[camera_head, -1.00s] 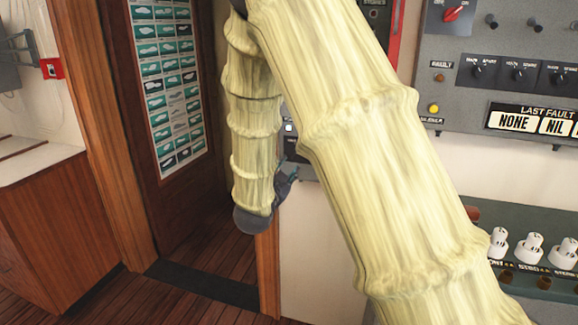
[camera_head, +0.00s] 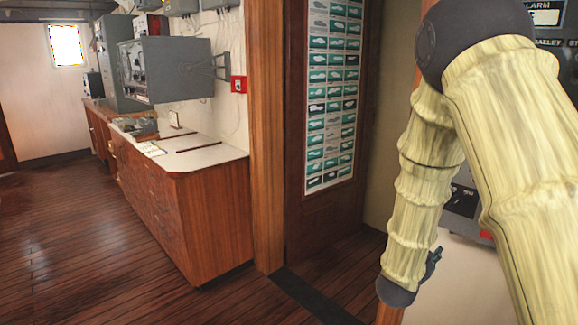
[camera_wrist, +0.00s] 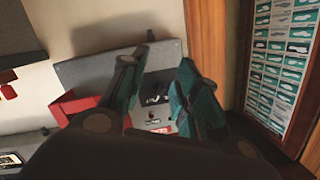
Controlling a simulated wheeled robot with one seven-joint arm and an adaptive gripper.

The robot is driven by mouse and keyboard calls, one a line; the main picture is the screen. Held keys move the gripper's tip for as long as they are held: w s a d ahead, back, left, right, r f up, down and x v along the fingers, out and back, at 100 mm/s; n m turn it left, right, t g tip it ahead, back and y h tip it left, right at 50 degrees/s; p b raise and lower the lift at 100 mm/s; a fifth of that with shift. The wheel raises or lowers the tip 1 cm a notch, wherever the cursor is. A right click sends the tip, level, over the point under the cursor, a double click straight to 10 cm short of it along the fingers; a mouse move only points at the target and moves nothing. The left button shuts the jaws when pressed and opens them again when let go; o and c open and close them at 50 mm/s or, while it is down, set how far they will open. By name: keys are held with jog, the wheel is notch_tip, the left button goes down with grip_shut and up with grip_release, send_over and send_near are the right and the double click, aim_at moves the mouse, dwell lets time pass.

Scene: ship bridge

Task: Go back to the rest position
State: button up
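My gripper (camera_wrist: 164,66) shows in the wrist view with its two dark teal fingers apart and nothing between them. Behind the fingers are a grey panel (camera_wrist: 90,72) and a small control box with a red label, both on a pale wall. In the head view my arm, in a yellowish ribbed sleeve, is folded at the right side, with its forearm hanging down.
A wooden counter (camera_head: 205,215) with a white top stands at the left of the doorway post (camera_head: 266,130). A chart of ship pictures (camera_head: 333,90) hangs on a brown door or panel. Grey cabinets (camera_head: 165,70) are above the counter. Wooden floor (camera_head: 90,240) is clear at the left.

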jog(key=s+a+f+n+g+y, duration=0.25)
jog(key=s+f, duration=0.35)
jog(key=f, duration=0.4)
jog(key=s+a+f+n+g+y+p, duration=0.1)
jog(key=s+a+f+n+y, duration=0.25)
jog(key=f, duration=0.55)
jog(key=s+a+f+n+g+y, duration=0.1)
jog(key=s+a+f+n+g, duration=0.15)
jog(key=s+f, duration=0.65)
jog(key=s+a+f+n+g+y, duration=0.1)
jog(key=s+a+f+g, duration=0.1)
jog(key=s, duration=0.6)
jog(key=s+a+f+n+g+y+p, duration=0.1)
jog(key=s+a+f+n+g, duration=0.1)
jog(key=s+f, duration=0.3)
jog(key=s+a+f+n+g+y, duration=0.1)
jog(key=s+a+f, duration=0.3)
jog(key=s, duration=0.7)
jog(key=shift+s+f+n+g+y, duration=0.25)
jog(key=shift+n+g+y, duration=0.15)
jog(key=shift+n+y, duration=0.2)
jog(key=shift+o, duration=0.5)
jog(key=shift+w+a, duration=0.1)
